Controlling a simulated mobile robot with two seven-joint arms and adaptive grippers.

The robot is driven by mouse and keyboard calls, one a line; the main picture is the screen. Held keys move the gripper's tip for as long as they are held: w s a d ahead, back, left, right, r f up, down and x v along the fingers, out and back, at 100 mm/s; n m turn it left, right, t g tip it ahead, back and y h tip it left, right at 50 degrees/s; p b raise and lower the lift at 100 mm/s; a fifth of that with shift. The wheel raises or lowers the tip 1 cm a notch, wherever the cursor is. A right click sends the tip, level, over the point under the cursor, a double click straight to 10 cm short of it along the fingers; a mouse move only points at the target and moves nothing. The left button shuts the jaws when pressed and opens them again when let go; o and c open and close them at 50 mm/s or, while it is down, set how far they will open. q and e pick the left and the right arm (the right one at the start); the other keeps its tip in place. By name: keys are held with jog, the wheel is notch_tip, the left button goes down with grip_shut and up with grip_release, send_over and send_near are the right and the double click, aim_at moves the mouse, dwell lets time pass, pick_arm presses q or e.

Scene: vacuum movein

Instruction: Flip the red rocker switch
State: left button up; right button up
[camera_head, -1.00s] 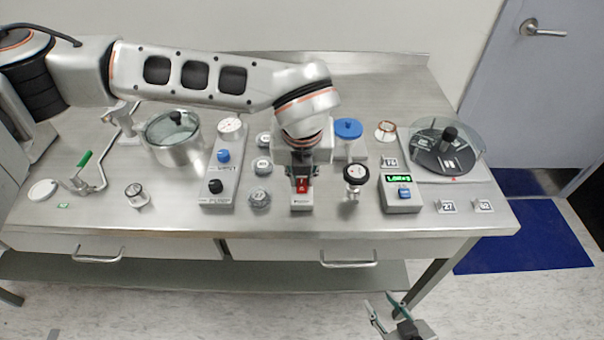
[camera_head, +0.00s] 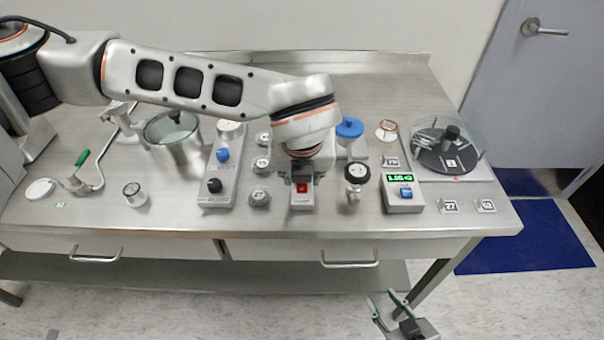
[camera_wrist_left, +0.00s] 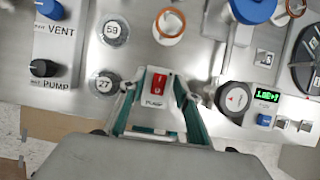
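The red rocker switch (camera_head: 302,188) sits on a small light-grey box (camera_head: 301,204) near the bench's front edge. In the left wrist view the red rocker (camera_wrist_left: 159,81) shows a white mark, and dark lettering is on the box below it. Which way the rocker is tilted I cannot tell. My left gripper (camera_head: 301,174) is over the box from behind. In the left wrist view its green-edged fingers (camera_wrist_left: 160,98) are spread, one on each side of the box, with nothing held between them. My right gripper (camera_head: 386,301) is open and empty, low in front of the bench.
A two-knob box (camera_head: 221,180) and a round weight-like piece (camera_head: 259,196) stand left of the switch. A round black-rimmed gauge (camera_head: 356,173) is close on its right, then a green-display box (camera_head: 403,194). A steel pot (camera_head: 173,138) stands further left. Bare bench front lies before the switch.

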pick_arm(q)
jog(key=v, duration=1.1)
jog(key=shift+s+r, duration=0.15)
jog(key=shift+r, duration=0.25)
